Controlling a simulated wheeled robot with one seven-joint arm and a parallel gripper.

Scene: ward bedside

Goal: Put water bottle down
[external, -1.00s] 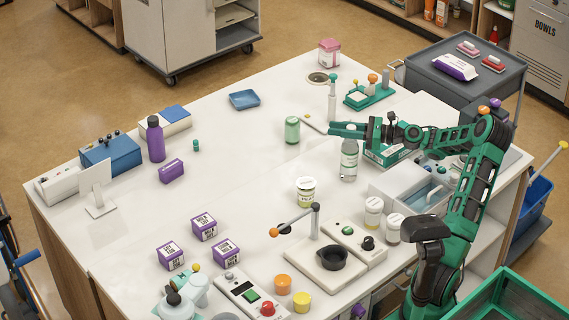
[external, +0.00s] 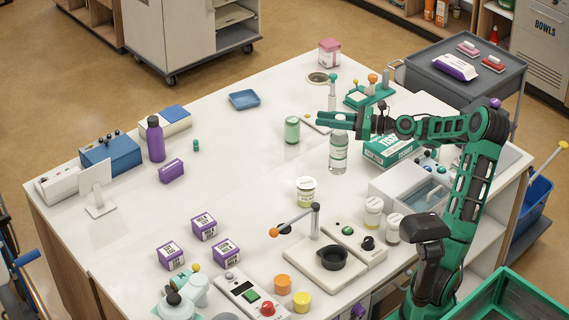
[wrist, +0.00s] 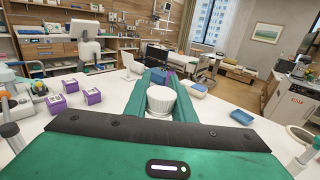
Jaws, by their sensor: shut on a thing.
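The water bottle (external: 339,153) is clear with a pale label and a white cap. It hangs upright from my gripper (external: 323,119) over the white table (external: 245,180); I cannot tell whether its base touches the top. My gripper is shut around the bottle's upper end. In the wrist view, the white ribbed cap (wrist: 161,100) sits between the two green fingers of my gripper (wrist: 163,86), and the bottle's body is hidden below.
A green jar (external: 292,130) stands just left of the bottle, and a labelled cup (external: 306,190) stands in front. A tissue box (external: 388,150) is to the right. A purple bottle (external: 155,138) stands far left. The table's middle left is clear.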

